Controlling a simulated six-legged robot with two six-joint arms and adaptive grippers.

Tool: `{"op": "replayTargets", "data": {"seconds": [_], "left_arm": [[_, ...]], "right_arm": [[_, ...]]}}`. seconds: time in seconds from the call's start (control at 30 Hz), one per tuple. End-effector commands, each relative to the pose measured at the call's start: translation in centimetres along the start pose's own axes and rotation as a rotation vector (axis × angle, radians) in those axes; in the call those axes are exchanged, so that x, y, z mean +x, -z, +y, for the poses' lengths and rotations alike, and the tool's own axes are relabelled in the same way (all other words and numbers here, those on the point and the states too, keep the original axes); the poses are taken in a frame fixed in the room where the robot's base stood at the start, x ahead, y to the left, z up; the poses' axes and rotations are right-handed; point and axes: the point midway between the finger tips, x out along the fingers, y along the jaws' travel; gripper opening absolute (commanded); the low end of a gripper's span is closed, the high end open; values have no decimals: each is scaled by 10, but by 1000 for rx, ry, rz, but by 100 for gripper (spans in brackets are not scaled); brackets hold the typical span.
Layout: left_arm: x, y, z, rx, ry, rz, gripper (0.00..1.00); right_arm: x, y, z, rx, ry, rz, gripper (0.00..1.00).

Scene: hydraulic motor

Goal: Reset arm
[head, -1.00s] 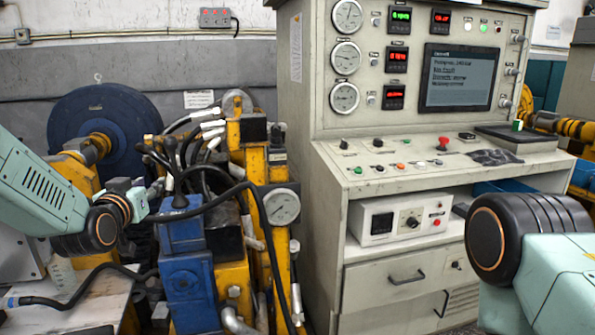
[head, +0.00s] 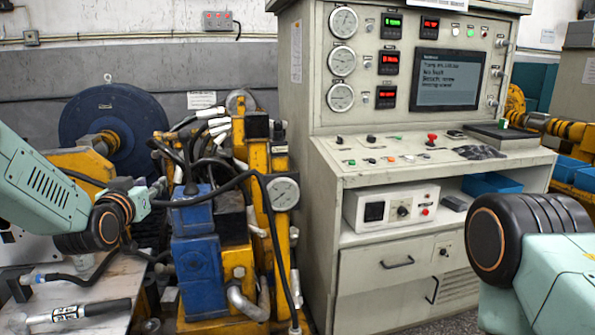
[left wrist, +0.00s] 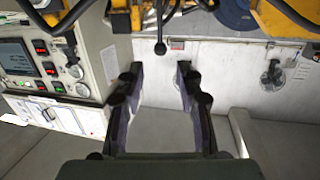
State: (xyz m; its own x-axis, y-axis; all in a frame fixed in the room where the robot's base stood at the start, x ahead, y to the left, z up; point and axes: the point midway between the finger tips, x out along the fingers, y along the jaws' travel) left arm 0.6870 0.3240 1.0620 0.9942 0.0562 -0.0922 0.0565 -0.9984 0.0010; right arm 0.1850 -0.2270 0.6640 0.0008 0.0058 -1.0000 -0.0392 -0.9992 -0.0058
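My left arm comes in from the left in the head view, with its wrist in front of the blue and yellow hydraulic unit (head: 197,262). In the left wrist view my left gripper (left wrist: 157,72) has its two dark fingers spread apart with nothing between them. A pale wall and floor show beyond the fingers, and the picture looks upside down. In the head view the small left gripper is hard to make out against the machine. My right arm shows at the lower right as a black joint and pale green link; its gripper is out of view.
A grey control console (head: 322,205) with gauges, a screen (head: 446,79) and knobs stands at the centre right. A bench (head: 100,285) at the lower left bears a black-and-silver tool (head: 92,309) and a cable. A blue bin (head: 492,184) sits on the console's shelf.

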Motion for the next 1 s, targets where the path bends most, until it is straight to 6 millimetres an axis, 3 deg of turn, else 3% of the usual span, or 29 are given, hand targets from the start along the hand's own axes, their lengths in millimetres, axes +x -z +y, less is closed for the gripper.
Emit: {"op": "replayTargets", "data": {"seconds": [0.33, 0.53, 0.77, 1.0], "left_arm": [[-34, -87, 20, -88, -10, -231, 36], [-75, -162, 37, -104, -16, -416, 36], [-168, -277, 56, -105, -17, -733, 36], [-296, -371, 67, -76, -7, -1075, 36]], "right_arm": [[0, 0, 0, 0, 0, 1, 51], [0, 0, 0, 0, 0, 1, 51], [0, 0, 0, 0, 0, 1, 51], [0, 0, 0, 0, 0, 0, 51]]}}
